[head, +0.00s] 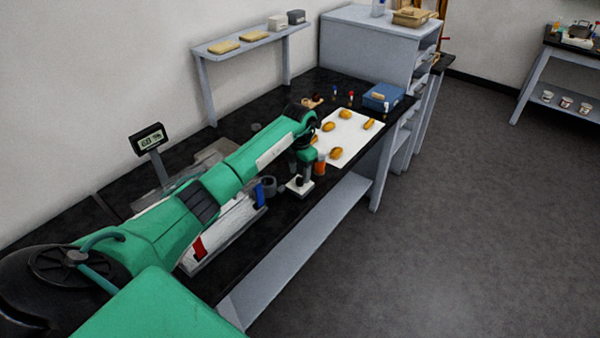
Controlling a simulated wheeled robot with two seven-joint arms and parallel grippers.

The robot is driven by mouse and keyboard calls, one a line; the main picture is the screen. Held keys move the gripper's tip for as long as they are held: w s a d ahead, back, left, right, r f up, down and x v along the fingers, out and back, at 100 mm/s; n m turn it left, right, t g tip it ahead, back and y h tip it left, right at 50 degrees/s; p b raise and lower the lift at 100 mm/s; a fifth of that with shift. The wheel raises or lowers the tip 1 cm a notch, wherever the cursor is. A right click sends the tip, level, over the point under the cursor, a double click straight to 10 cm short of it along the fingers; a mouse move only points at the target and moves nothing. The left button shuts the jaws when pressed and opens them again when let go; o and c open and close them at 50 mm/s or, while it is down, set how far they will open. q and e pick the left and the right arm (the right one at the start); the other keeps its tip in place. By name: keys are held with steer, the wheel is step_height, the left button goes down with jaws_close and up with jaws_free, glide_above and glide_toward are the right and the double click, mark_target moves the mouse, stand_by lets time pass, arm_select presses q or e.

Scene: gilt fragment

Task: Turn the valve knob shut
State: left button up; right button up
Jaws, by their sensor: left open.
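My green left arm reaches from the lower left over the black bench (285,225). Its gripper (300,186) points down near the bench's front edge, beside the white sheet, and is open. I see nothing held in it, though the fingertips are small and dark here. I cannot pick out the valve knob for certain. Small upright fittings with coloured tops, one red (351,96) and one blue (334,92), stand behind the sheet, and a brown piece (311,102) lies left of them. My right gripper is out of view.
A white sheet (352,133) holds several yellow-brown pieces. An orange container (320,167) stands close to my left gripper. A blue box (382,97) is at the back right. A display (149,138) stands behind my arm. The floor at right is clear.

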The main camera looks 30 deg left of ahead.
arm_select(q)
steer(key=shift+f, duration=1.15)
steer(key=c, duration=1)
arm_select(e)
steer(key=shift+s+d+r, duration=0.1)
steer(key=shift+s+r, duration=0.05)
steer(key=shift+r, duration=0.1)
